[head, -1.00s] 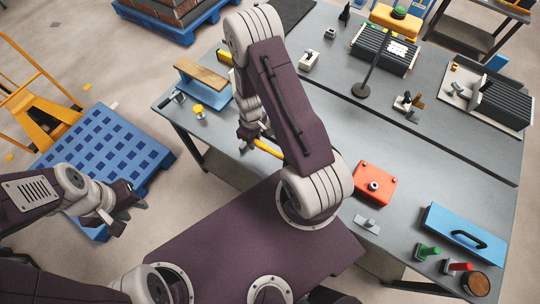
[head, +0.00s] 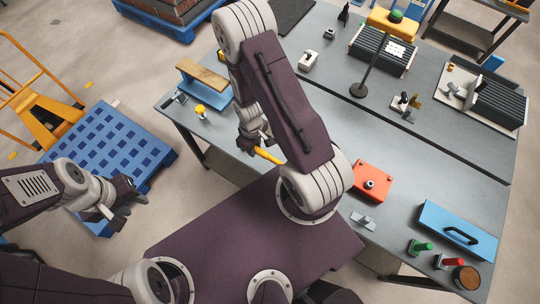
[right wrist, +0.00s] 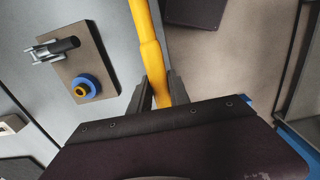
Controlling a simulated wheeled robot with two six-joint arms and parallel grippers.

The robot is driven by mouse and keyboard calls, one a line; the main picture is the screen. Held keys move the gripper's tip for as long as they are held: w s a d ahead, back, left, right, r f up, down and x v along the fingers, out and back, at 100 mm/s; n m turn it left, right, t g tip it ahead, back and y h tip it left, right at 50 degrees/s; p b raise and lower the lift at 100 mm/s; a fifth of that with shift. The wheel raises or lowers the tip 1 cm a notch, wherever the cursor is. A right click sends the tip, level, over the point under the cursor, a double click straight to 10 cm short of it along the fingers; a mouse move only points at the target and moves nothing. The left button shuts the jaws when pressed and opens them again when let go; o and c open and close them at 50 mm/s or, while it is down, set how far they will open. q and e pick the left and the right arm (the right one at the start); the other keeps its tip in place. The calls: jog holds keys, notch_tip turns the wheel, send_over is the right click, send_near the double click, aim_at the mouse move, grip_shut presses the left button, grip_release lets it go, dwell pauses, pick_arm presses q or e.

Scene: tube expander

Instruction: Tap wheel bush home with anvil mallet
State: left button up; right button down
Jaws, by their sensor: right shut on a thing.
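My right gripper (head: 256,146) is shut on the yellow handle (head: 268,156) of what seems to be the mallet. In the right wrist view the handle (right wrist: 147,45) passes between the fingers (right wrist: 158,92) and runs out of the top edge. The mallet's head is not seen. To the left of the handle, a blue wheel (right wrist: 91,81) with a yellow bush (right wrist: 81,90) at its centre lies on a grey-brown plate (right wrist: 78,59), apart from the handle. My right arm seems to hide them in the head view. My left gripper (head: 124,204) hangs by the blue pallet, clear of the table; its opening is unclear.
A pronged metal fitting (right wrist: 56,48) sits on the same plate. On the grey table (head: 420,150) stand a blue stand with a wooden top (head: 203,73), a red block (head: 370,180), a blue case (head: 457,229) and a lamp-like post (head: 370,65). A blue pallet (head: 105,140) lies on the floor.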

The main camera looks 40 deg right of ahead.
jog(key=s+a+r+p, duration=0.5)
jog(key=s+r+p, duration=0.3)
jog(key=p, duration=0.2)
jog(key=shift+s, duration=0.25)
dwell(0.5)
jog(key=shift+f, duration=0.15)
dwell(0.4)
